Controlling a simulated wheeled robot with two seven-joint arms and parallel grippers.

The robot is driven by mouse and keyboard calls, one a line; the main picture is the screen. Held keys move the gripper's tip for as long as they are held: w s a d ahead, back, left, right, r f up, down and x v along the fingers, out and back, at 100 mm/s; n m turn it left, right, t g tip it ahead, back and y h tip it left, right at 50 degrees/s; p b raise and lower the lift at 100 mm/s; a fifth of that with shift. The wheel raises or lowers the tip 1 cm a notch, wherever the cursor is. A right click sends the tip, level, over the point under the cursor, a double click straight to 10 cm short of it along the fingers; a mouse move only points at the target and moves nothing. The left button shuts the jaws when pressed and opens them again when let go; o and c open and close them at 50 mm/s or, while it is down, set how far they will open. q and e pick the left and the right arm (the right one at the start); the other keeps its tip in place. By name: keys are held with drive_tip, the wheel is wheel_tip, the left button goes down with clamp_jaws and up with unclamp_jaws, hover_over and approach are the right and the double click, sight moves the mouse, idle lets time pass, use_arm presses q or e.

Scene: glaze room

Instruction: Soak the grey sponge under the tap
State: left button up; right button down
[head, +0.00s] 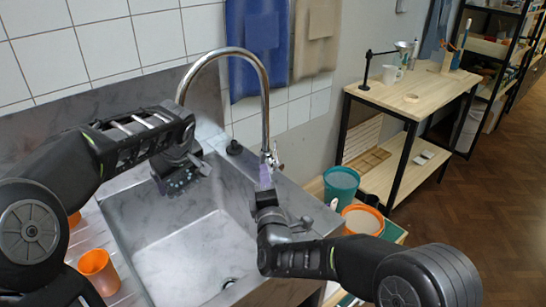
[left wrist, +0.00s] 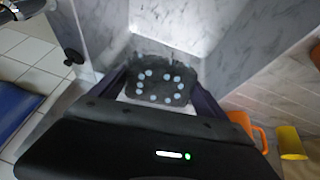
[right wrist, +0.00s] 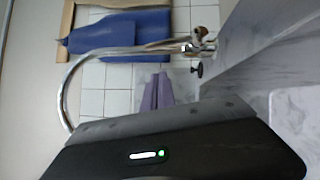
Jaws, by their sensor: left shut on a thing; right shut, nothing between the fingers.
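The dark grey sponge (head: 174,183) with pale dots is held by my left gripper (head: 186,166) above the back left of the sink basin. In the left wrist view the sponge (left wrist: 160,88) sits between the two fingers. The chrome tap (head: 264,95) arches over the back of the sink, and its left end comes down above my left gripper. No water shows. My right gripper (head: 265,180) is shut and empty, its purple tips pointing up just below the tap's lever (head: 275,158). In the right wrist view the tips (right wrist: 158,92) look apart from the tap (right wrist: 195,46).
The marbled grey sink (head: 200,250) has a drain at its front. A black knob (head: 234,147) stands behind it. An orange cup (head: 98,270) is at the left. A teal bucket (head: 341,185) and an orange bucket (head: 363,219) are at the right. A wooden table (head: 425,90) stands beyond.

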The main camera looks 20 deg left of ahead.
sight(275, 148)
drive_tip(key=w+r, duration=0.1)
drive_tip(key=w, duration=0.5)
drive_tip(key=shift+w+a+r, duration=0.15)
drive_tip(key=shift+w+a, duration=0.1)
drive_tip(key=shift+w, duration=0.1)
drive_tip(key=shift+w+d+r+m, duration=0.3)
drive_tip(key=shift+w+m, duration=0.1)
drive_tip(key=shift+w, duration=0.2)
drive_tip(key=shift+s+a, duration=0.1)
